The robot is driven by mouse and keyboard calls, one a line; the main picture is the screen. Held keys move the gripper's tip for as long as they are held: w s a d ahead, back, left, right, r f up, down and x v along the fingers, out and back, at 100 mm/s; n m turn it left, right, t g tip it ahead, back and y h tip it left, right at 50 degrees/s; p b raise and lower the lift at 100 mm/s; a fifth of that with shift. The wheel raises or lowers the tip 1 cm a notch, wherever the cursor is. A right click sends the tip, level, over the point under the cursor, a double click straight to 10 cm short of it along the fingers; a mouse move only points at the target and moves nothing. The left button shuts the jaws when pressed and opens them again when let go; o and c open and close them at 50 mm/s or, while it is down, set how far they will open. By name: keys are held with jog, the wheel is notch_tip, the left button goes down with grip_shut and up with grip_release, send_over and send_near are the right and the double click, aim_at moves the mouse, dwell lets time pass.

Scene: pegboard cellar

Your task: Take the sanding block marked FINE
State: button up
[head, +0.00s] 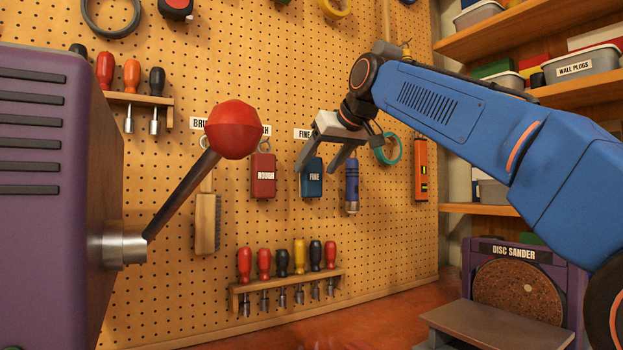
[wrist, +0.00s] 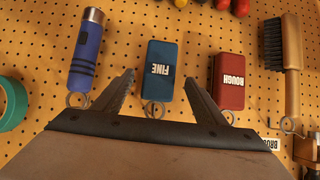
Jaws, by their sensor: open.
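The blue sanding block marked FINE (head: 313,184) hangs on the pegboard in the head view, under a FINE label. It also shows in the wrist view (wrist: 159,72), upside down, with a metal ring at its hanging end. My gripper (head: 318,167) is open and empty in front of the block's upper part. In the wrist view my gripper (wrist: 163,84) has one finger on each side of the block's ring end, with visible gaps. I cannot tell how far the fingertips are from the board. The red block marked ROUGH (head: 263,178) hangs to the left, close to one finger in the wrist view (wrist: 228,85).
A blue cylindrical tool (head: 352,185) hangs just right of the FINE block. A brush (head: 206,222) hangs further left. A screwdriver rack (head: 288,283) is below. A purple machine with a red-knobbed lever (head: 186,190) stands at the left front. A disc sander (head: 520,295) is lower right.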

aim_at(315, 166)
jog(key=x, duration=0.5)
jog(key=shift+d+f, duration=0.1)
jog(key=shift+f, duration=0.05)
jog(key=c, duration=1.2)
jog(key=shift+s+d+r, duration=0.1)
jog(key=shift+s+r, duration=0.05)
jog(key=shift+r, duration=0.7)
jog(key=s+d, duration=1)
jog(key=s, duration=0.4)
jog(key=shift+s, duration=0.4)
